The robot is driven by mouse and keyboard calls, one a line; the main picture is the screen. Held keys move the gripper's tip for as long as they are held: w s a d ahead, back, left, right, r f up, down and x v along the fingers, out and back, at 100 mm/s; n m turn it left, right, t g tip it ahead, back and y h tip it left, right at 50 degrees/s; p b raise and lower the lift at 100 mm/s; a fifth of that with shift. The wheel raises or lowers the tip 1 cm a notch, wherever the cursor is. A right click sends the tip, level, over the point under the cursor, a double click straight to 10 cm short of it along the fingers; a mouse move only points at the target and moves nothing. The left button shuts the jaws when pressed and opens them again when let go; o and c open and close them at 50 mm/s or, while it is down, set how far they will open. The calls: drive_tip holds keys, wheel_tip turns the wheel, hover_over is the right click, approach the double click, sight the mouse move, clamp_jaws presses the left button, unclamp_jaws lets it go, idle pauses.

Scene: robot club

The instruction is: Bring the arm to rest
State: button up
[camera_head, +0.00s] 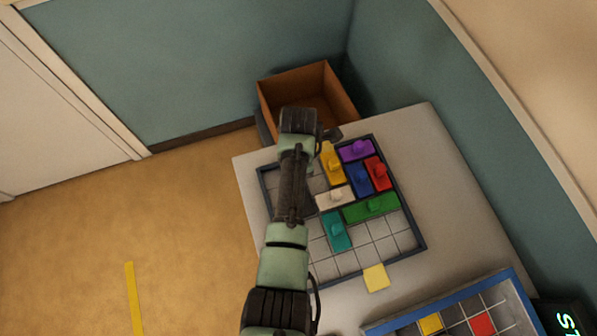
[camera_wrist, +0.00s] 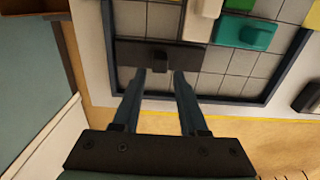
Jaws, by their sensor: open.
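My gripper (camera_wrist: 161,73) is open in the wrist view, with its two fingers apart. A dark block (camera_wrist: 128,54) with a small knob lies on the gridded board in front of the fingertips. The knob appears just beyond the gap between the fingers, and I cannot tell whether they touch it. Nothing is visibly held. In the head view my arm reaches up over the left part of the board (camera_head: 419,246), and it hides the fingers and the dark block.
Purple (camera_head: 357,149), red (camera_head: 377,173), blue (camera_head: 361,181), yellow (camera_head: 333,167), cream (camera_head: 333,199), green (camera_head: 371,208) and teal (camera_head: 336,231) blocks lie on the board. A brown open box (camera_head: 338,92) stands behind the table (camera_head: 421,130). A blue-rimmed board (camera_head: 517,283) is at lower right.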

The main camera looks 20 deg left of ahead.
drive_tip(key=shift+r+p, duration=0.55)
drive_tip(key=shift+r, duration=0.4)
